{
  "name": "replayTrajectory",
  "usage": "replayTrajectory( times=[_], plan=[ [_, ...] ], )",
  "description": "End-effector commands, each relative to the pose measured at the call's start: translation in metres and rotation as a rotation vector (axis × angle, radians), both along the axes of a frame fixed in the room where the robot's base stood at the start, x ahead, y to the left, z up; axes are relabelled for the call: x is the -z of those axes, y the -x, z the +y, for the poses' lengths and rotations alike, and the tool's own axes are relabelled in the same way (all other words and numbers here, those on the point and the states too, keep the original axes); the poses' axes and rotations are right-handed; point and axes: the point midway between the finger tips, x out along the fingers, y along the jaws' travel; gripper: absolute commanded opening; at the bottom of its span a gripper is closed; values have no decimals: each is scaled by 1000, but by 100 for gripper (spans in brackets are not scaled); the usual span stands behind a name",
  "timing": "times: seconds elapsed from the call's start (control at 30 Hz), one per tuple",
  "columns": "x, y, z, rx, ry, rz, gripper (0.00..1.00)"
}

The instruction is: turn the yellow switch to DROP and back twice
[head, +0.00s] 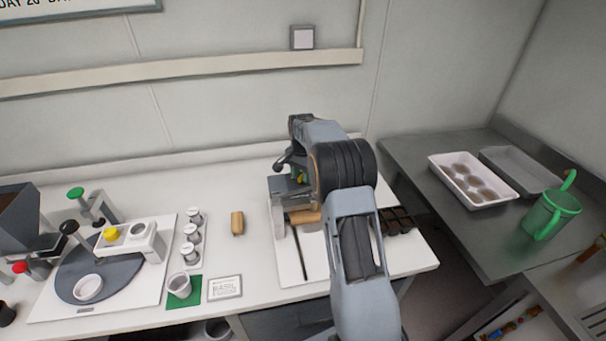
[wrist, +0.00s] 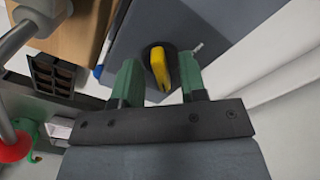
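The yellow switch (wrist: 160,70) is an elongated knob on a dark round base, set on a grey panel (wrist: 215,25) in the wrist view. My gripper (wrist: 162,80) is open, with one green finger on each side of the switch and a visible gap to both. In the head view a bit of yellow, likely the switch (head: 301,177), shows beside my gripper at the grey device; my arm hides much of that device. I cannot read any DROP marking, and the switch's setting is unclear.
A wooden block (head: 237,223) lies left of the device. A black cell tray (head: 398,220) stands right of my arm. A round dark turntable (head: 75,275) and several small jars are further left. A green watering can (head: 552,212) stands on the right-hand metal table.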

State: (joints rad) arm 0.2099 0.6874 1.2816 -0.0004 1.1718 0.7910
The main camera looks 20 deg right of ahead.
Motion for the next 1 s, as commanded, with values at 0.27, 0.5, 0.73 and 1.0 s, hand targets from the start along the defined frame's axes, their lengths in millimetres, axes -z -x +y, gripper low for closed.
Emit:
replayTrajectory(
  times=[0.27, 0.5, 0.73, 1.0],
  plan=[
    [-9, -1, 0, -1, 0, -4, 39],
    [-53, -1, 0, -1, 1, -6, 39],
    [-99, 0, 0, 0, 1, -4, 39],
    [-131, 0, 0, 0, 0, -1, 39]
  ],
)
